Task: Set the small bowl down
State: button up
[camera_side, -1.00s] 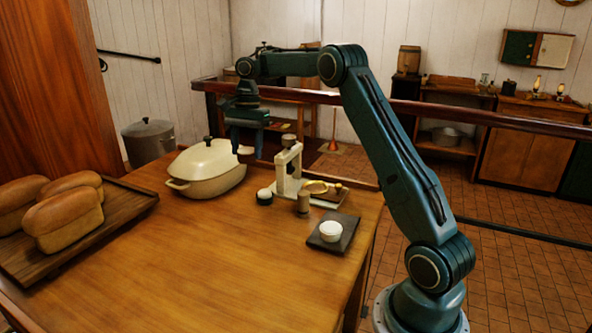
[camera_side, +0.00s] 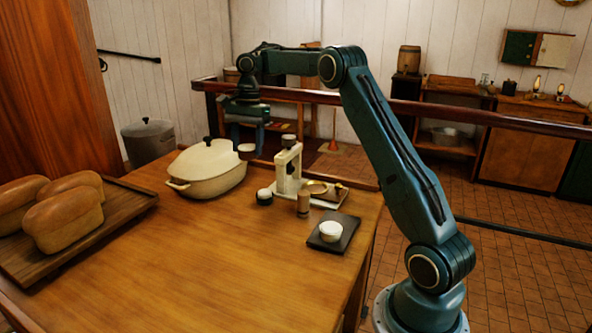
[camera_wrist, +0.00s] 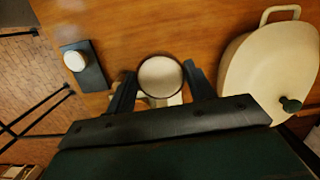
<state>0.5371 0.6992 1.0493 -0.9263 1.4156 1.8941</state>
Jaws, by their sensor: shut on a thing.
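My gripper (camera_side: 247,147) is shut on a small pale bowl (camera_side: 246,150), which it holds up in the air behind the balance stand and to the right of the casserole. In the wrist view the small bowl (camera_wrist: 160,77) shows as a round cream shape with a dark rim, between the two dark fingers.
A lidded cream casserole (camera_side: 208,171) stands on the wooden table (camera_side: 190,255). A white balance stand (camera_side: 288,172), a brass pan (camera_side: 317,188) and a small wooden cylinder (camera_side: 303,205) stand near the back right. Loaves lie on a tray (camera_side: 120,212) at left. The table's middle front is clear.

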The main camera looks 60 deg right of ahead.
jog(key=shift+s+d+r, duration=0.2)
jog(key=shift+s+d, duration=0.1)
jog(key=shift+s, duration=0.15)
jog(key=s+d+r, duration=0.2)
jog(key=s+d, duration=0.3)
jog(key=s, duration=0.6)
send_over(339, 221)
jog(key=shift+s+m, duration=0.1)
jog(key=shift+m, duration=0.2)
jog(key=shift+f, duration=0.1)
notch_tip(339, 221, down, 20)
jog(key=shift+r, duration=0.1)
dwell(0.4)
